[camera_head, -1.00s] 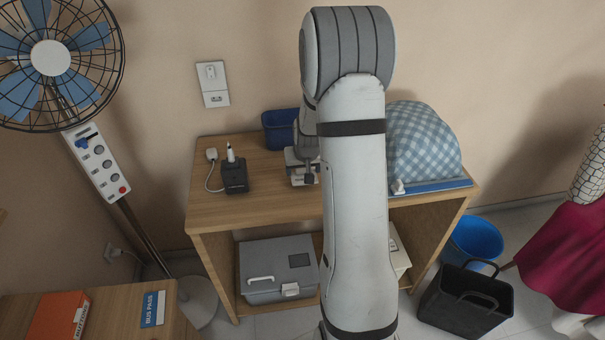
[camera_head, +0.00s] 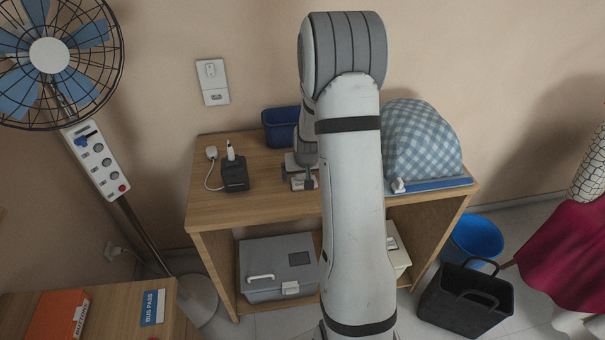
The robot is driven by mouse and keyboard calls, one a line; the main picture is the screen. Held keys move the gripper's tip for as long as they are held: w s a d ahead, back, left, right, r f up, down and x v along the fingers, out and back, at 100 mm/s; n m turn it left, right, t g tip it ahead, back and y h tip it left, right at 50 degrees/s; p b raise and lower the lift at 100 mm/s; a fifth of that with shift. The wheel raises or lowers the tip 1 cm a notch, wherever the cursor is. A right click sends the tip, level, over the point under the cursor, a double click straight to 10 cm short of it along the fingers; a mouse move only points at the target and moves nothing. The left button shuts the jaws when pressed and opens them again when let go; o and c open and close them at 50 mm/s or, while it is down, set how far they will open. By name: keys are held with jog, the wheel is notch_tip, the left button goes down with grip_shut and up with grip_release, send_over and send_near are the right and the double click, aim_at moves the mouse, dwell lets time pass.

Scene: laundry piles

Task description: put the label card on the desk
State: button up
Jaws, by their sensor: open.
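The wooden desk (camera_head: 262,210) stands against the wall in the middle of the view, with an open shelf below. My gripper (camera_head: 302,183) is open, low over the desk top just left of my arm. A small pale piece shows at its fingertips; I cannot tell whether this is the label card or part of the gripper. I cannot make out the label card for sure anywhere else. My forearm hides the middle of the desk.
On the desk are a black charger (camera_head: 235,177) with a white cable, a blue bin (camera_head: 281,128) and a blue checked cloth mound (camera_head: 420,142). A grey case (camera_head: 277,268) sits below. The desk's front left is clear. A fan (camera_head: 50,57) stands left.

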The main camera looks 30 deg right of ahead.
jog(key=shift+r, duration=0.1)
jog(key=shift+r, duration=0.25)
jog(key=v, duration=1.2)
jog(key=s+a+r+n, duration=0.1)
jog(key=s+a+r, duration=0.2)
jog(key=s+a, duration=0.2)
jog(key=s+a+r+n+g, duration=0.1)
jog(key=s+a, duration=0.4)
jog(key=s, duration=0.5)
jog(key=s+a+r+n+y, duration=0.1)
jog(key=s+a+r, duration=0.3)
jog(key=s, duration=0.4)
jog(key=shift+a+r+g, duration=0.3)
jog(key=shift+a+r, duration=0.1)
jog(key=shift+a, duration=0.2)
